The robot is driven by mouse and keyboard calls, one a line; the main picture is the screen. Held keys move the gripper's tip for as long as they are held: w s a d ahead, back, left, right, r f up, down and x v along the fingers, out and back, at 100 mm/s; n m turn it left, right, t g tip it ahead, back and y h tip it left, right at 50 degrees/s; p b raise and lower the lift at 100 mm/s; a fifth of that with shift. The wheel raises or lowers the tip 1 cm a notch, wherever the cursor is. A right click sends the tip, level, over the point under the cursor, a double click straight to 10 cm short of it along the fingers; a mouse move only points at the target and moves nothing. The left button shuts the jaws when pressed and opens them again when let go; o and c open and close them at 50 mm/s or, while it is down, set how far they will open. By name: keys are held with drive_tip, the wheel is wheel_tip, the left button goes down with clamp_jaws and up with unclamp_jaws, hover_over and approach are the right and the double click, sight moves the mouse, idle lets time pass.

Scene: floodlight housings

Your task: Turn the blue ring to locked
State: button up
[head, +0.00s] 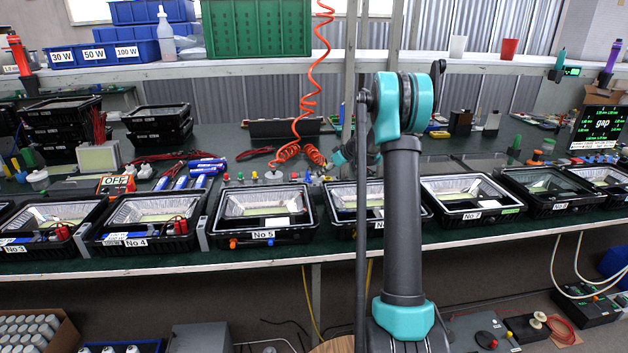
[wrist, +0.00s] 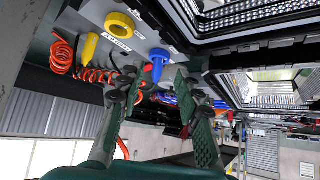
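In the wrist view a blue ring (wrist: 158,56), with a blue tapered part below it in the picture, sits on a pale plate. My gripper (wrist: 155,86) is open, its two dark green-grey fingers well apart. The blue ring shows between and beyond the fingertips, and nothing is held. I cannot tell the exact distance or whether a fingertip touches the ring. Its lock marking is too small to read. In the head view my arm hides most of the gripper, and I cannot pick out the blue ring for sure.
A yellow ring (wrist: 119,24), a yellow cone (wrist: 90,46) and a red coiled hose (wrist: 62,54) are near the blue ring. Floodlight housings, such as No 5 (head: 264,234), line the bench front. A red coil (head: 309,100) hangs above the bench.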

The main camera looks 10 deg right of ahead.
sight(311, 181)
drive_tip(key=x, duration=0.7)
drive_tip(key=shift+a+f, duration=0.1)
drive_tip(key=shift+f, duration=0.05)
clamp_jaws()
